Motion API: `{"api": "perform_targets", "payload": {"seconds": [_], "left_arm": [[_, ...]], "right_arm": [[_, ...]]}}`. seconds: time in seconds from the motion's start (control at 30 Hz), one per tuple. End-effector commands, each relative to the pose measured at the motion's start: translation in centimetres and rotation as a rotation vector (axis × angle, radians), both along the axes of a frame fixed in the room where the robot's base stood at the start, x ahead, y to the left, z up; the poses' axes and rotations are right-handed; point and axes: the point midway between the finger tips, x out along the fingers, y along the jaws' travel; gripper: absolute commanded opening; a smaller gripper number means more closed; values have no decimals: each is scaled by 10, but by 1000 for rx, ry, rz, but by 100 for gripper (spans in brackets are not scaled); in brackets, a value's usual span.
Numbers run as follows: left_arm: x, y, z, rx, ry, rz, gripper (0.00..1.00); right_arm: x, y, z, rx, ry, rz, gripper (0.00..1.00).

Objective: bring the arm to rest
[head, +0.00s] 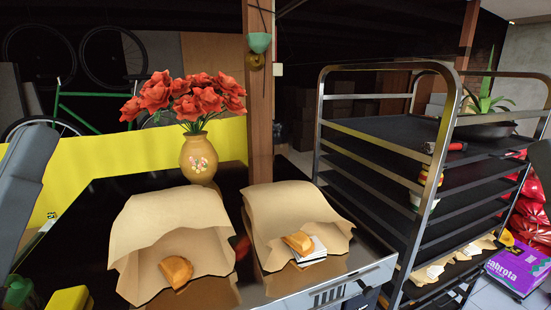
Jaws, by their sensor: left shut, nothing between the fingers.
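My left gripper (24,170) shows as a dark grey shape at the left edge of the head view, beside the dark counter. It is shut and holds nothing; its fingertips are hard to make out. It is apart from the paper bags and bread. Of my right arm, only a dark grey part shows at the right edge; its gripper is not in view.
Two open paper bags (165,222) with bread pieces (176,270) lie on the dark counter (88,220). A yellow vase (198,160) of red flowers stands behind them, near a wooden post (260,100). A metal tray rack (408,185) stands at right.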

Motion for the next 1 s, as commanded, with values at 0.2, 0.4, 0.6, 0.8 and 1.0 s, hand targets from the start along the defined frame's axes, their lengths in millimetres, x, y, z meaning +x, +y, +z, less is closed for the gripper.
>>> {"api": "perform_targets", "payload": {"seconds": [0.2,0.4,0.6,0.8,1.0], "left_arm": [[3,0,-3,115,11,125,0],[3,0,-3,113,10,125,0],[3,0,-3,113,10,124,0],[3,0,-3,112,10,123,0],[3,0,-3,112,10,123,0]], "right_arm": [[0,0,0,0,0,0,50],[0,0,0,0,0,0,50],[0,0,0,0,0,0,50],[0,0,0,0,0,0,50],[0,0,0,0,0,0,50]]}}
